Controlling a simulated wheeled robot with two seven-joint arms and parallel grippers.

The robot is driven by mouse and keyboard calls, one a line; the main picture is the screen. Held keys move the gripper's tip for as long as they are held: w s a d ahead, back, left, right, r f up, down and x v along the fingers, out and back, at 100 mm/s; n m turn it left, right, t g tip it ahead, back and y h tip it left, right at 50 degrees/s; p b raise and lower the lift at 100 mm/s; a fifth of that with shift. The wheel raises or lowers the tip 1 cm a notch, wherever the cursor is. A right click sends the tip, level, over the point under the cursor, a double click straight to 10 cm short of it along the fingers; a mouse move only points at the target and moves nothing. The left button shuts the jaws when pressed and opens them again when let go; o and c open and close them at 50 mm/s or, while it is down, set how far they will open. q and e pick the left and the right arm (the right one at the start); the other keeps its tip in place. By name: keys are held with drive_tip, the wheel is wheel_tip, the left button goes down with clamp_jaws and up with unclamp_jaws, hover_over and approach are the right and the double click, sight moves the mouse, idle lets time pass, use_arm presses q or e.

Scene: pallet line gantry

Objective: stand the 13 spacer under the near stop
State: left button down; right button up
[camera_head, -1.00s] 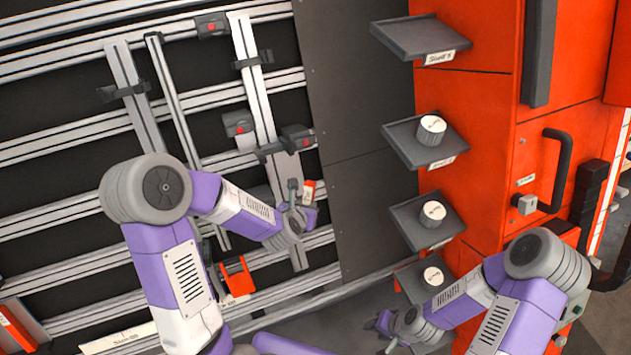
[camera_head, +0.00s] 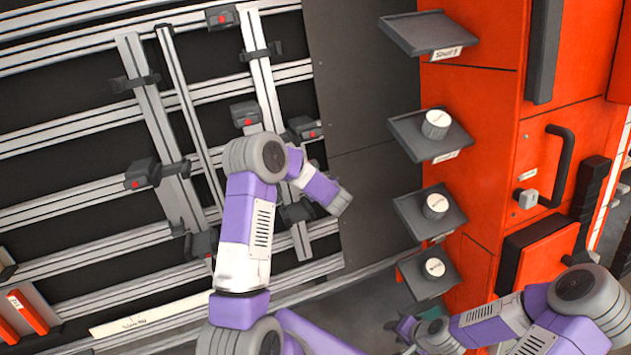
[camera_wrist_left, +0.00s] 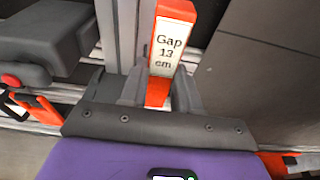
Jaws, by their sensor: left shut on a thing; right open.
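The 13 spacer (camera_wrist_left: 171,45) is an orange bar with a white label reading "Gap 13 cm". In the left wrist view my left gripper (camera_wrist_left: 160,92) is shut on its lower part, and it points up away from the jaws. In the head view the left arm reaches over the rail frame, and its fingers and the spacer cannot be made out. A dark stop with a red button (camera_wrist_left: 38,50) is left of the spacer, apart from it. Several similar stops sit on the rails; which is the near stop I cannot tell. My right gripper (camera_head: 405,332) is open and empty at the lower right.
Grey shelves (camera_head: 428,32) project from the orange cabinet (camera_head: 478,110); several hold white-topped round weights (camera_head: 436,124). A dark panel (camera_head: 365,140) stands between rails and shelves. Orange pieces (camera_head: 25,312) lie at the lower left, near a labelled pale strip (camera_head: 140,318).

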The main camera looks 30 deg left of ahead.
use_arm(q)
drive_tip(key=shift+w+a+f, duration=0.15)
drive_tip(key=shift+a+f, duration=0.1)
drive_tip(key=shift+a, duration=0.15)
drive_tip(key=b+x, duration=0.1)
drive_tip(key=x, duration=0.1)
drive_tip(key=b+x, duration=0.1)
drive_tip(key=x, duration=0.1)
drive_tip(key=r+b+x, duration=0.1)
drive_tip(key=x, duration=0.2)
drive_tip(key=shift+w+a+f, duration=0.1)
drive_tip(key=shift+w+a, duration=0.2)
drive_tip(key=shift+w, duration=0.05)
drive_tip(key=shift+w+a+f+b, duration=0.3)
drive_tip(key=shift+w+a+b, duration=0.2)
drive_tip(key=shift+b, duration=0.1)
drive_tip(key=shift+w+a+b, duration=0.1)
drive_tip(key=shift+a+b, duration=0.05)
drive_tip(key=shift+b, duration=0.3)
drive_tip(key=shift+s+f+b, duration=0.2)
drive_tip(key=shift+f+b, duration=0.25)
drive_tip(key=shift+b, duration=0.2)
idle(0.7)
drive_tip(key=c, duration=0.7)
unclamp_jaws()
drive_tip(key=shift+c, duration=0.2)
